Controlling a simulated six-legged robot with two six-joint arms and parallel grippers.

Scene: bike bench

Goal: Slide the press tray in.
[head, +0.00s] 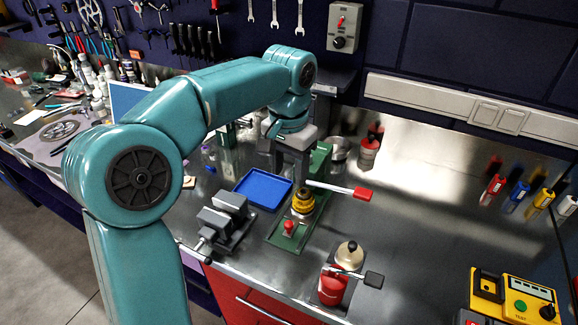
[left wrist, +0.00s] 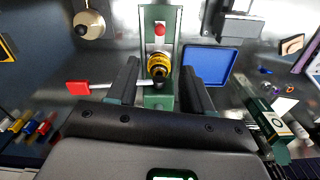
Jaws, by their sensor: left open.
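The press has a long green base (head: 285,232) on the bench. A small tray on it carries a yellow and black ring-shaped part (head: 303,203) and has a red knob (head: 289,227) at its near end. The knob (left wrist: 159,29) and the ring part (left wrist: 158,66) also show in the left wrist view. A lever with a red handle (head: 362,194) sticks out to the right. My left gripper (head: 292,165) is above the back of the press, its fingers apart and empty. In the wrist view its fingers (left wrist: 160,92) flank the press. My right gripper is out of view.
A blue tray (head: 263,188) and a grey vise (head: 226,218) stand left of the press. A yellow tester (head: 520,298) is at far right.

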